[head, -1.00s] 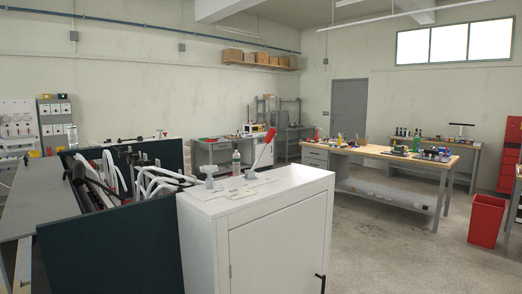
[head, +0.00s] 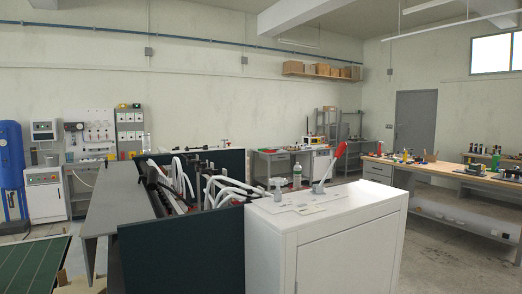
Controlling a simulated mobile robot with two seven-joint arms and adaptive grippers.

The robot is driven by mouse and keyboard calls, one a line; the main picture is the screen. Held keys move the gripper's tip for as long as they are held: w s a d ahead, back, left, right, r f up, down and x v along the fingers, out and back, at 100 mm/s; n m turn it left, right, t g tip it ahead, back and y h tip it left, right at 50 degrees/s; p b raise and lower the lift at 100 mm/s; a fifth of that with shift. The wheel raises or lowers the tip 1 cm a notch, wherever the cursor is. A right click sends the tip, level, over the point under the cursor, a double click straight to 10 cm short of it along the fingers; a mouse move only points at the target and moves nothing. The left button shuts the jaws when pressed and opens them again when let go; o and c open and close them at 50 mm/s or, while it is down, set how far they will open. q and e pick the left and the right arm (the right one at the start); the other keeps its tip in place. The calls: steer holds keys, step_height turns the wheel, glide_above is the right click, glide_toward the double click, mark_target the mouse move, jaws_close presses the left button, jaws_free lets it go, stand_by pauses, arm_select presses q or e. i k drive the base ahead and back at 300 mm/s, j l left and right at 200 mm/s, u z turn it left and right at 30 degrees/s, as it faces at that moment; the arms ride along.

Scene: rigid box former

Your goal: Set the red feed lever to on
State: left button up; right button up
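The red feed lever (head: 338,152) stands on top of the white cabinet (head: 325,222), right of the middle in the head view. Its red grip is up and leans to the right, on a light metal shaft. A grey knob-like fitting (head: 278,187) stands to its left on the same top. Small markings lie around the lever's base, too small to read. Neither of my grippers shows in the head view.
A dark panelled machine (head: 180,240) with white hoses adjoins the cabinet on the left. A wooden-topped workbench (head: 450,178) is at the right. Open floor lies between cabinet and workbench.

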mark_target(343, 146)
steer(key=i+l+u, duration=0.2)
steer(key=l+u, duration=0.25)
steer(key=i+l+u, duration=0.1)
steer(key=l+u, duration=0.2)
steer(key=u, duration=0.15)
steer(key=l+u, duration=0.9)
